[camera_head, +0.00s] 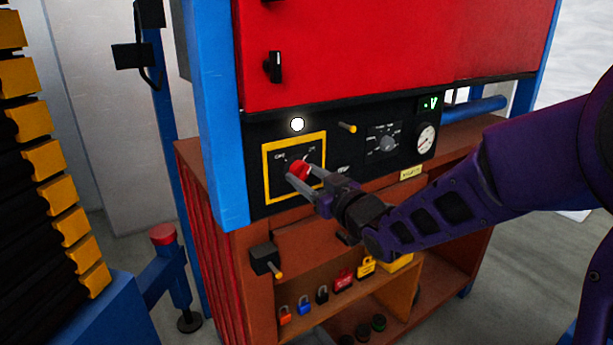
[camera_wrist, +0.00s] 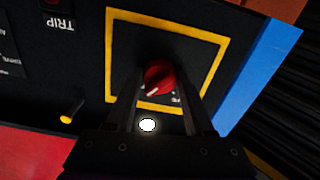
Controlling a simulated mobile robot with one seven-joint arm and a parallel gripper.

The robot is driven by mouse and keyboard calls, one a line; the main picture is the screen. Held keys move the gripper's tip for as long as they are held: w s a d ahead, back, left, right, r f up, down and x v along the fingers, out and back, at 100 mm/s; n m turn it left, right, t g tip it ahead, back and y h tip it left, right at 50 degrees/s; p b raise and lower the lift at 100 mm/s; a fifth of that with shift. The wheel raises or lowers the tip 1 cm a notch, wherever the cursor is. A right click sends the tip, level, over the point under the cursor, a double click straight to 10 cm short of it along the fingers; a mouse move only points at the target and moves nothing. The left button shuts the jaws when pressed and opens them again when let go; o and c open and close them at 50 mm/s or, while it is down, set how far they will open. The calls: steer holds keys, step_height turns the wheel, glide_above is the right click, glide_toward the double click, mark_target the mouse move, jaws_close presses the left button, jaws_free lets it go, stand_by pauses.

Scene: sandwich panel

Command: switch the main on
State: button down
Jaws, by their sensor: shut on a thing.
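The main switch is a red rotary knob (camera_head: 299,168) inside a yellow square frame (camera_head: 266,182) on the black control panel. My gripper (camera_head: 305,180) reaches it from the right, with its fingers at the knob. In the wrist view the red knob (camera_wrist: 158,77) sits between the two fingertips (camera_wrist: 160,82), and my gripper is shut on it. A light pointer mark shows on the knob, pointing to the lower left in that view. The labels beside the knob are partly hidden by the fingers. A round white lamp (camera_head: 297,124) above the frame is lit.
Right of the frame are a yellow peg (camera_head: 347,128), a grey selector (camera_head: 387,143), a round gauge (camera_head: 426,139) and a green display (camera_head: 430,103). A blue post (camera_head: 212,110) stands close on the left.

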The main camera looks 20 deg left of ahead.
steer(key=shift+m, duration=0.8)
steer(key=shift+c, duration=1.4)
jaws_free()
steer(key=shift+s, duration=0.1)
